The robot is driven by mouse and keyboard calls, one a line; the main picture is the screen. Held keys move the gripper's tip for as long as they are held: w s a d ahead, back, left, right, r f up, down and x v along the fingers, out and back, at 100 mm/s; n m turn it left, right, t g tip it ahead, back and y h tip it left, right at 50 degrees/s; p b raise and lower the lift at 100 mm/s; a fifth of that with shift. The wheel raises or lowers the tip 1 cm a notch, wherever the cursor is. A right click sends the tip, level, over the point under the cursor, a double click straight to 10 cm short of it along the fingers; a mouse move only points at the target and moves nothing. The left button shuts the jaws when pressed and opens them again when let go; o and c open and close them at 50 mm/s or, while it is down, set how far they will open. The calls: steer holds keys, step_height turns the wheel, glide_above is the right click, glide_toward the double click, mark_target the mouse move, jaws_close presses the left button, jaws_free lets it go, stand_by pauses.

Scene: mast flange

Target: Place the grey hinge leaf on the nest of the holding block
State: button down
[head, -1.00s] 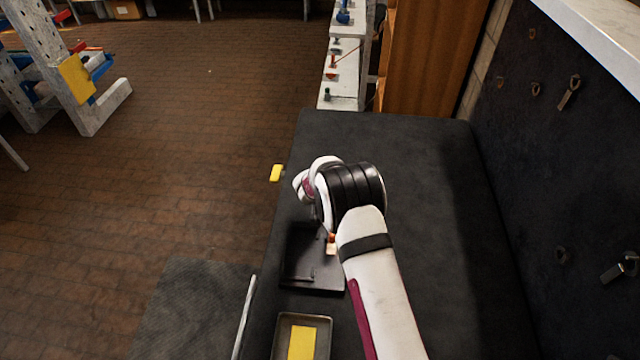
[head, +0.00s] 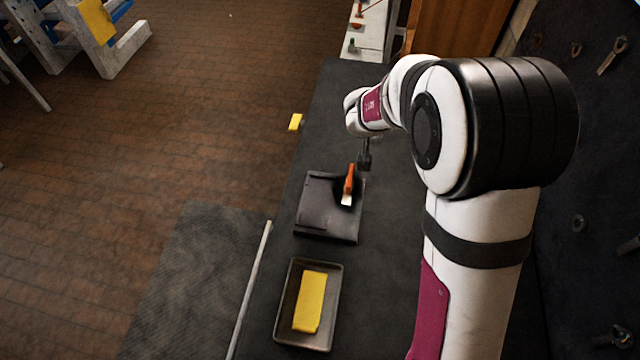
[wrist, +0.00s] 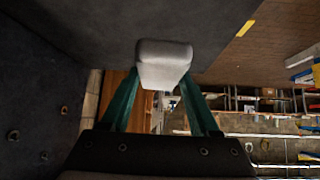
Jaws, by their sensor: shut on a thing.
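My gripper (wrist: 163,85) is shut on a pale grey block-like piece, which I take as the grey hinge leaf (wrist: 163,62), between its green fingers in the wrist view. In the head view my gripper (head: 365,158) hangs by the far right corner of a dark flat block, apparently the holding block (head: 318,212). Whether it is above or beyond that corner I cannot tell. The leaf is not clear in the head view. An orange-handled piece with a pale end (head: 348,185) shows at the block's right part. The nest cannot be made out clearly.
A dark tray (head: 284,318) holding a yellow piece (head: 309,302) stands nearer on the black bench (head: 385,270). A small yellow object (head: 295,122) shows at the bench's left edge. A pale rail (head: 250,285) runs left of the tray. A dark tool wall stands at right.

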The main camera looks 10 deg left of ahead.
steer(key=s+d+f+n+y, duration=0.1)
steer(key=s+d+f, duration=0.15)
steer(key=s, duration=1.15)
glide_above(319, 195)
steer(key=s, duration=0.3)
steer(key=f, duration=0.7)
steer(key=shift+s+d, duration=0.1)
steer(key=shift+d, duration=0.2)
steer(key=f, duration=0.3)
steer(key=shift+a+f, duration=0.35)
steer(key=shift+f, duration=0.35)
steer(key=shift+f, duration=0.2)
steer(key=shift+c, duration=0.6)
jaws_free()
